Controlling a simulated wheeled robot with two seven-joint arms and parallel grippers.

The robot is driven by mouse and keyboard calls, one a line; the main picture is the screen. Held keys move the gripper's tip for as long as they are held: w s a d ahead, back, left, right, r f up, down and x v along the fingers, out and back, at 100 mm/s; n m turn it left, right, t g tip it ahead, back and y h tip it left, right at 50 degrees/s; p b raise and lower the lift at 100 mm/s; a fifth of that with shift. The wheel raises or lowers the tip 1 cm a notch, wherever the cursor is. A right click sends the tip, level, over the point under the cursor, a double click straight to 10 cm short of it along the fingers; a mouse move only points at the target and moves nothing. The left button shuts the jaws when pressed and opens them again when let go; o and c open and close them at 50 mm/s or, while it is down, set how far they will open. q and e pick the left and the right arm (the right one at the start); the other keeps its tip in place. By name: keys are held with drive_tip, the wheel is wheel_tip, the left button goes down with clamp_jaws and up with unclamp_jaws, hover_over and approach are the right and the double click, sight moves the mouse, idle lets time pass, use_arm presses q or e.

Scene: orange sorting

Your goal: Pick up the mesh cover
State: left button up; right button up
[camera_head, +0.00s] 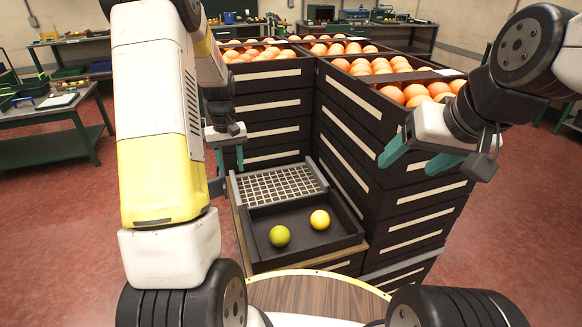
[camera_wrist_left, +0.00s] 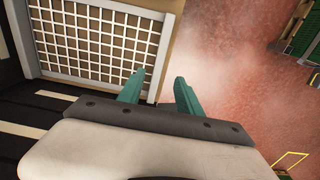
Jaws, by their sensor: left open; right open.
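The mesh cover (camera_head: 278,184), a pale grid in a grey frame, lies over the back part of a dark tray (camera_head: 258,215) low in the middle of the head view. In the left wrist view the mesh cover (camera_wrist_left: 100,38) fills the upper left. My left gripper (camera_head: 228,158) is open and empty just above the cover's left back side. In the left wrist view its teal fingers (camera_wrist_left: 158,88) stand apart, the left one overlapping the frame's edge; I cannot tell whether it touches. My right gripper (camera_head: 418,160) is open and empty beside the crates at right.
A wooden round surface (camera_head: 315,297) is in front.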

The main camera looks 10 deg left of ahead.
sight(235, 186)
use_arm(q)
wheel_tip(235, 186, down, 8)
drive_tip(key=shift+d+r, duration=0.1)
drive_tip(key=shift+d, duration=0.05)
clamp_jaws()
idle(0.3)
